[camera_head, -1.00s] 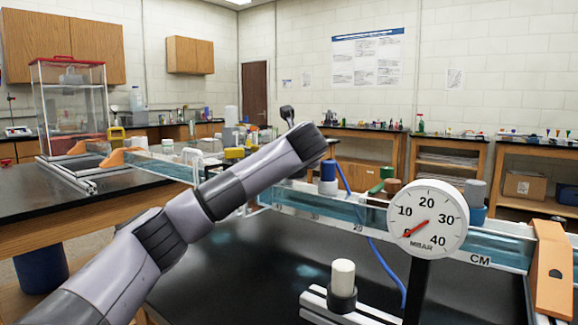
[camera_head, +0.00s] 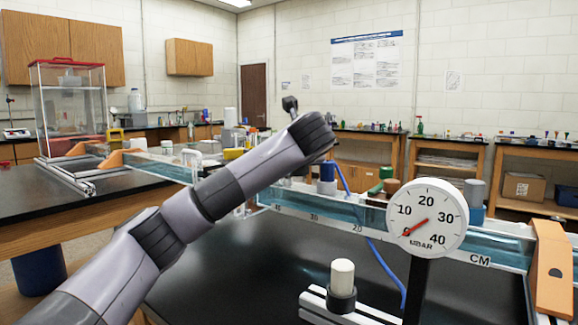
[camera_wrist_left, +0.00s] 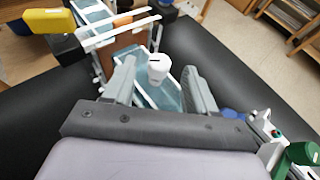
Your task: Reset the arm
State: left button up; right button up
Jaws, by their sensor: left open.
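My left arm (camera_head: 220,190) reaches from the lower left to the middle of the head view, above the black bench. Its gripper is hidden behind the arm's end there. In the left wrist view my left gripper (camera_wrist_left: 158,78) is open, with its two grey fingers apart and nothing clasped. A white-capped part (camera_wrist_left: 158,66) shows between and beyond the fingers; I cannot tell how far off it is. My right gripper is not in view.
A clear blue-tinted track (camera_head: 310,205) with a CM scale runs along the bench (camera_head: 240,270). A round MBAR gauge (camera_head: 427,219) stands at its front right, near an orange end bracket (camera_head: 552,270). A white-topped post (camera_head: 342,275) and blue tube (camera_head: 385,265) are close by.

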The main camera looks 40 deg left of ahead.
pick_arm(q)
jog(key=shift+v, duration=1.25)
jog(key=shift+f, duration=0.1)
